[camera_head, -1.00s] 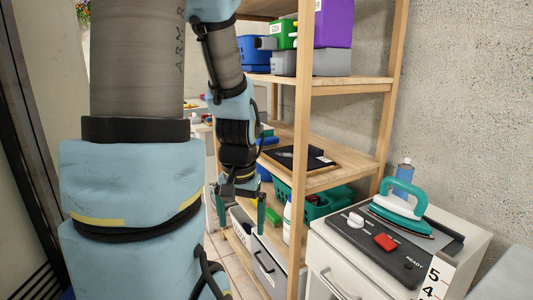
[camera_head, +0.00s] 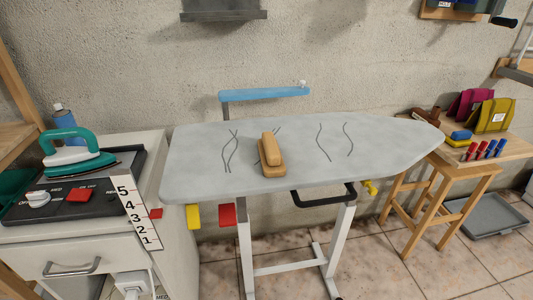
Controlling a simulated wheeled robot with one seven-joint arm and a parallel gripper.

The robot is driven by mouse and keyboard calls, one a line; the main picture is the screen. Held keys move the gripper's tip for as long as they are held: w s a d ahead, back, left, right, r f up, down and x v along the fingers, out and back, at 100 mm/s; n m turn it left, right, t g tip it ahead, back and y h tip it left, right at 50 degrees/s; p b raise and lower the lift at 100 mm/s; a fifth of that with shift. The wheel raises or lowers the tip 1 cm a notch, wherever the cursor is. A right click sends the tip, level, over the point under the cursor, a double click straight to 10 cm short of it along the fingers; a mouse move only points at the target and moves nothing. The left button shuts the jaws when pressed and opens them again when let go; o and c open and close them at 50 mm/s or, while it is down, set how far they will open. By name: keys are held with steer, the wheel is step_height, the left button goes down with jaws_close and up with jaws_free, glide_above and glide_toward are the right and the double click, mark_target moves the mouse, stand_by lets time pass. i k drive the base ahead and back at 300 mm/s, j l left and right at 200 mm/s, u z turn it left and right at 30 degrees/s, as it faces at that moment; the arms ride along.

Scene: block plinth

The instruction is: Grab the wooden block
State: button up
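A wooden block (camera_head: 271,153) with a rounded upper piece on a wider base lies on the ironing board (camera_head: 385,148), left of the board's middle. The board has a pale grey cover with dark wavy lines. Nothing touches the block from above, and it shows whole. My gripper and arm are not in the current view.
A white cabinet (camera_head: 170,215) with a teal iron (camera_head: 68,152) stands at the left, close to the board. A small wooden table (camera_head: 470,165) with pouches and pegs stands at the right. A blue sleeve arm (camera_head: 263,94) rises behind the board. Tiled floor lies below.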

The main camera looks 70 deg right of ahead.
mark_target(272, 162)
steer(key=k+l+u, duration=0.2)
steer(key=k+l, duration=0.2)
steer(key=k+l+u, duration=0.25)
steer(key=k, duration=0.25)
steer(key=k+l+u, duration=0.2)
steer(key=k+l, duration=0.15)
steer(key=k+l+u, duration=0.2)
steer(key=k, duration=0.4)
steer(key=k+u, duration=0.25)
steer(key=k, duration=0.25)
